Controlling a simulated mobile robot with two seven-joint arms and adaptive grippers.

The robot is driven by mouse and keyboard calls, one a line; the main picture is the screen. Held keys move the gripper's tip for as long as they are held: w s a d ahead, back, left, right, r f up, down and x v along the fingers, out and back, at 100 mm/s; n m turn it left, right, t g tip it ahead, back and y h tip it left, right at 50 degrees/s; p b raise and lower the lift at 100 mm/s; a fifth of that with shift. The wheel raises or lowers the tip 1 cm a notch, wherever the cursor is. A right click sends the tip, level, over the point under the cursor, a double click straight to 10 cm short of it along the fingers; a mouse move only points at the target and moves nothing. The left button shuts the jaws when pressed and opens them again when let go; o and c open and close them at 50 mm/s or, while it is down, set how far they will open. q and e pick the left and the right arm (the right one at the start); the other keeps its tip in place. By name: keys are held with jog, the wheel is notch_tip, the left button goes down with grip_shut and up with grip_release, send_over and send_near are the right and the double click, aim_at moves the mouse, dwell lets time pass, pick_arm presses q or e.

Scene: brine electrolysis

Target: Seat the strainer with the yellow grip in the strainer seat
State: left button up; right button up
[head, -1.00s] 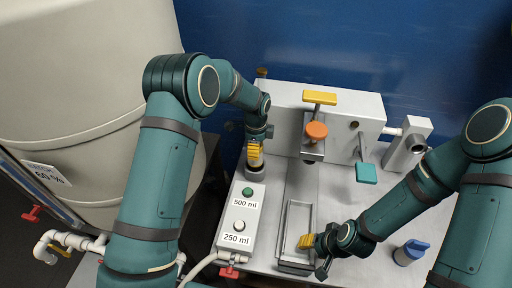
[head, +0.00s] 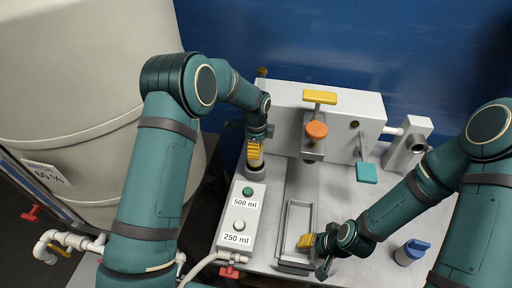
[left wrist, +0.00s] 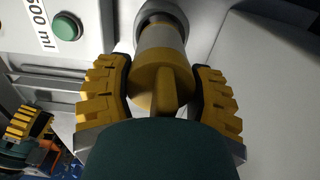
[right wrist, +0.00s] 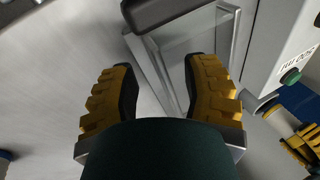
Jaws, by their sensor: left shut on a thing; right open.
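The strainer with the yellow grip (left wrist: 158,82) is between the fingers of my left gripper (left wrist: 158,95), which is shut on its grip. Its grey body points into the dark round opening of the strainer seat (left wrist: 203,22); how deep it sits I cannot tell. In the head view my left gripper (head: 254,152) is just above the seat (head: 255,173), behind the button box. My right gripper (right wrist: 160,95) is open and empty near a metal-framed tray; it also shows in the head view (head: 306,241).
The button box (head: 236,222) with 500 ml and 250 ml labels stands in front of the seat. The framed tray (head: 283,232) is at the middle front. A blue-topped piece (head: 411,250) stands at right. An orange knob (head: 317,130) and teal handle (head: 366,173) are behind.

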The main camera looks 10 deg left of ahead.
pick_arm(q)
jog(key=shift+f+b, duration=1.65)
jog(key=shift+f, duration=0.55)
pick_arm(e)
jog(key=shift+f, duration=1.65)
dwell(1.1)
pick_arm(q)
jog(key=shift+f, duration=0.25)
pick_arm(e)
jog(key=shift+s+f, duration=0.15)
jog(key=shift+f, duration=0.15)
dwell(0.5)
